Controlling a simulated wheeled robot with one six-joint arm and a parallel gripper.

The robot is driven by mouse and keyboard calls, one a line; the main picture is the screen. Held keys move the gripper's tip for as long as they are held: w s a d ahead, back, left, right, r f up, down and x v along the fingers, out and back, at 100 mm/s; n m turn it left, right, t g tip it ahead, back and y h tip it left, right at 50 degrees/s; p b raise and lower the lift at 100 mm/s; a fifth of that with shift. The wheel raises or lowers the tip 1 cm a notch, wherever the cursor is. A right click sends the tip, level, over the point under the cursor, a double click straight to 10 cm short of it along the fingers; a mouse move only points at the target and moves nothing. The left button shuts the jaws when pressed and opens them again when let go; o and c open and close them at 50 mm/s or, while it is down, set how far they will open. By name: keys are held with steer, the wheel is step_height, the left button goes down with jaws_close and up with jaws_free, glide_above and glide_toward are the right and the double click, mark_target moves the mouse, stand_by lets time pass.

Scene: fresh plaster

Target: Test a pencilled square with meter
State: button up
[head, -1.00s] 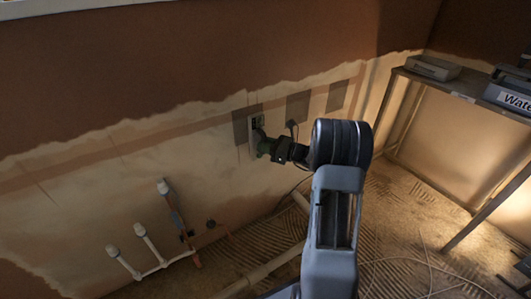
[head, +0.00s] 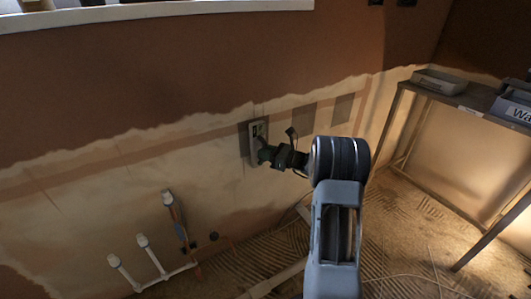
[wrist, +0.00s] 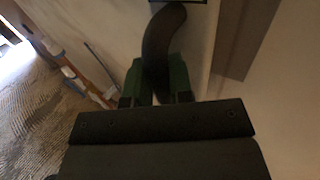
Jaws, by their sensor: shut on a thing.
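My gripper (head: 266,153) is in front of the plaster wall, its green fingers (wrist: 158,78) shut on the dark curved handle of the meter (wrist: 160,40). In the head view the meter (head: 257,131) is a small grey case, upright, in front of the leftmost dark square (head: 243,147) and hiding much of it. I cannot tell whether the meter touches the plaster. Two more dark squares, a middle one (head: 302,117) and a right one (head: 343,108), show on the wall to its right. The meter's face is too small to read.
White-capped pipes (head: 143,241) rise by the wall at lower left. A metal bench (head: 452,98) stands at right with a grey tray (head: 438,81) and a labelled box (head: 513,108). A thin cable lies on the ridged floor (head: 400,240). A window sill (head: 150,12) runs along the top.

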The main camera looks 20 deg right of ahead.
steer(key=shift+w+r, duration=0.1)
steer(key=shift+w, duration=0.45)
stand_by(0.9)
steer(key=shift+s+d+p, duration=0.15)
steer(key=shift+s+p, duration=0.15)
steer(key=shift+s, duration=0.95)
steer(key=shift+s+d+p, duration=0.1)
steer(key=shift+s+p, duration=0.2)
steer(key=shift+s, duration=0.95)
steer(key=s+r+m+g+h+p, duration=0.2)
steer(key=s+r+g+p, duration=0.2)
steer(key=p, duration=1.3)
steer(key=shift+s+d+r+m, duration=0.3)
steer(key=shift+s+r+m, duration=0.1)
steer(key=shift+s+r, duration=0.1)
steer(key=shift+f, duration=0.1)
